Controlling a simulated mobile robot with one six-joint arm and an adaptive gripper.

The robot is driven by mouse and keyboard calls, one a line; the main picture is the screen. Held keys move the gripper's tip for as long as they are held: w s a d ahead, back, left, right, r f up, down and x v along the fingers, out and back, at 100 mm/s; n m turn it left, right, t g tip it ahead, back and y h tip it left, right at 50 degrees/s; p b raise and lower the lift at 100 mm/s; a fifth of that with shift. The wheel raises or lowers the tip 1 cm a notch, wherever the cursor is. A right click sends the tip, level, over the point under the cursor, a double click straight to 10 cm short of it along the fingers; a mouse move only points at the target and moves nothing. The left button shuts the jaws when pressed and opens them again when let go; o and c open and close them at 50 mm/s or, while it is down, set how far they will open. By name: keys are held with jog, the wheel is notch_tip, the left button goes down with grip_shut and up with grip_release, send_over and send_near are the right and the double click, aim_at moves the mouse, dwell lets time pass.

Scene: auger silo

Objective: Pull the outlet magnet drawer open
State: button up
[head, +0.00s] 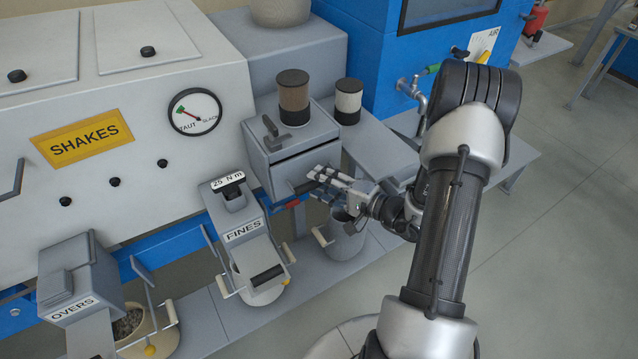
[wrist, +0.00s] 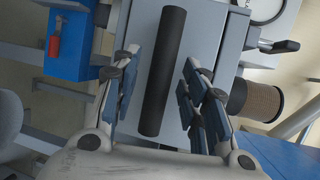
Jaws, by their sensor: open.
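A latch lever (head: 270,128) stands on top of the box. The FINES spout (head: 243,235) is close on the left, and a grey bucket (head: 345,238) stands below my gripper. A brown-meshed jar (head: 293,98) sits above. Open floor (head: 545,230) lies to the right.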

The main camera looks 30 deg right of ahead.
jog(key=shift+w+a+f, duration=0.15)
jog(key=shift+w+a, duration=0.15)
jog(key=shift+w, duration=0.2)
jog(key=shift+c, duration=0.5)
grip_shut()
